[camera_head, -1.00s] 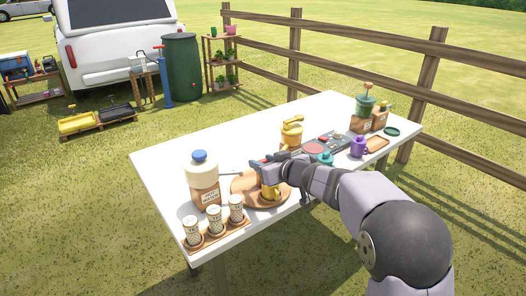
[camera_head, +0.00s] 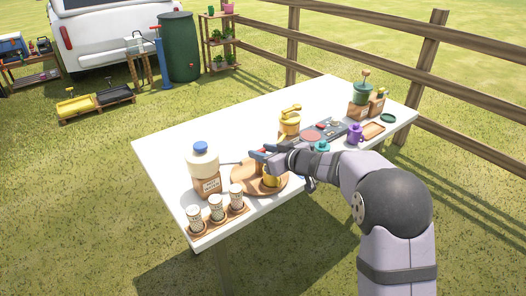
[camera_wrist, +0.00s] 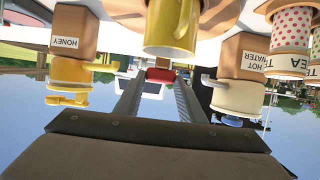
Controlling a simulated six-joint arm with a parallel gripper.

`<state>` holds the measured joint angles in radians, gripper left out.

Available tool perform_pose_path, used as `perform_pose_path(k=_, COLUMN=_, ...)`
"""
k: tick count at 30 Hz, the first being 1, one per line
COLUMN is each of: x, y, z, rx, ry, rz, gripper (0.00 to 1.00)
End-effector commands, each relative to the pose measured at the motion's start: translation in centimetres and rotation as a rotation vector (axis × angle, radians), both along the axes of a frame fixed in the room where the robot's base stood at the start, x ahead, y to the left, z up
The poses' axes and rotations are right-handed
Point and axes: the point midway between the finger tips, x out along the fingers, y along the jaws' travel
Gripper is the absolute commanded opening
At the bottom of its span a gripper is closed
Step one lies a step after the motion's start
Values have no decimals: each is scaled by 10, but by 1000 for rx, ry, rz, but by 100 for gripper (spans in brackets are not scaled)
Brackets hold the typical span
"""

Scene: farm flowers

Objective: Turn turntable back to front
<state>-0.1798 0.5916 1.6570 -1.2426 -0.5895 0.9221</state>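The turntable (camera_head: 244,183) is a round brown wooden disc near the table's left end, with a yellow mug (camera_head: 270,178) on it. The mug also shows large at the top of the upside-down wrist view (camera_wrist: 172,25). My gripper (camera_head: 260,153) is over the turntable's far side, close to the mug. I cannot tell whether a finger touches the turntable or mug. My arm hides part of the turntable's right side.
A hot-water jug (camera_head: 205,165) stands left of the turntable. A yellow honey pot (camera_head: 289,125) stands behind. A purple mug (camera_head: 355,135) and wooden boxes are to the right. The table's back left (camera_head: 215,130) is clear.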

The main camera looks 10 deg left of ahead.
Motion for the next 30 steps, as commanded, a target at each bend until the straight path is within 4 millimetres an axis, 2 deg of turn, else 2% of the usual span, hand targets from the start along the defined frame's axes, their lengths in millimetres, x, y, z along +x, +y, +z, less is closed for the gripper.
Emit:
perform_pose_path(k=1, x=-1, y=0, z=-4, rx=-3, ry=6, rz=0, gripper=45)
perform_pose_path(k=2, x=-1, y=0, z=-3, rx=-3, ry=6, rz=0, gripper=53)
perform_pose_path(k=3, x=-1, y=0, z=-3, rx=-2, ry=5, rz=0, gripper=55)
perform_pose_path(k=14, x=-2, y=-2, z=1, rx=0, ry=1, rz=-1, gripper=55)
perform_pose_path(k=30, x=-43, y=-43, z=24, rx=-2, ry=3, rz=-1, gripper=55)
